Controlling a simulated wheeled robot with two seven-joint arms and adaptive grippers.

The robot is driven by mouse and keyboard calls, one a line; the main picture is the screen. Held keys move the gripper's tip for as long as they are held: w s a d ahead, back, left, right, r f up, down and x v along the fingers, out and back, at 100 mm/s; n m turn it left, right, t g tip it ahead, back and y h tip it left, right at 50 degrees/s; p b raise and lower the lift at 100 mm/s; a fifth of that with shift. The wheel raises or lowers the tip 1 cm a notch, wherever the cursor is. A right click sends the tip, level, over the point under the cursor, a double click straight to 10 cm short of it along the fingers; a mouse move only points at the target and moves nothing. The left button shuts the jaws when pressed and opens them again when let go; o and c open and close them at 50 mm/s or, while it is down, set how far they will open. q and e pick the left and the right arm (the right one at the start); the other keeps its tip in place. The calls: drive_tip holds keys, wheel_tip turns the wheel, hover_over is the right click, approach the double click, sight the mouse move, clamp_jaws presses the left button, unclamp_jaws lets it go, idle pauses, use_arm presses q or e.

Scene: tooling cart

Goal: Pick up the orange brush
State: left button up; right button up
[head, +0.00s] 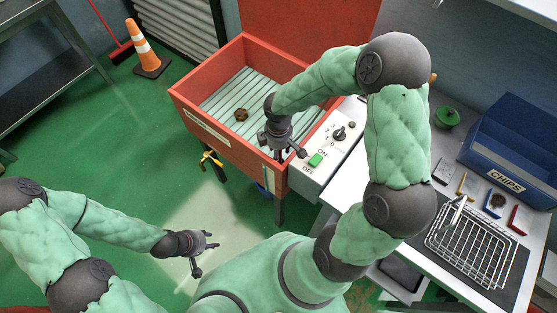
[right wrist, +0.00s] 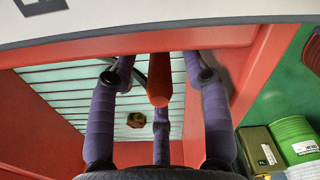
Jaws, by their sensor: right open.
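In the right wrist view a round-ended orange bar, which looks like the handle of the orange brush (right wrist: 158,82), points toward the camera. It lies between the spread fingers of my right gripper (right wrist: 158,76), and I see no finger closed on it. In the head view my right gripper (head: 282,148) is over the red tub's edge beside the control panel; the brush is not clearly seen there. The brush's bristle end is hidden. My left gripper (head: 204,252) is open and empty, low over the floor at the lower left.
The red tub (head: 218,145) has a slatted floor with a brown round part (head: 241,115) on it. A white control panel (head: 325,150) adjoins its right side. A wire rack (head: 470,248) and blue chips bin (head: 515,150) are on the right bench. An orange cone (head: 145,50) stands far left.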

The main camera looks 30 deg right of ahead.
clamp_jaws()
drive_tip(key=shift+r, duration=0.15)
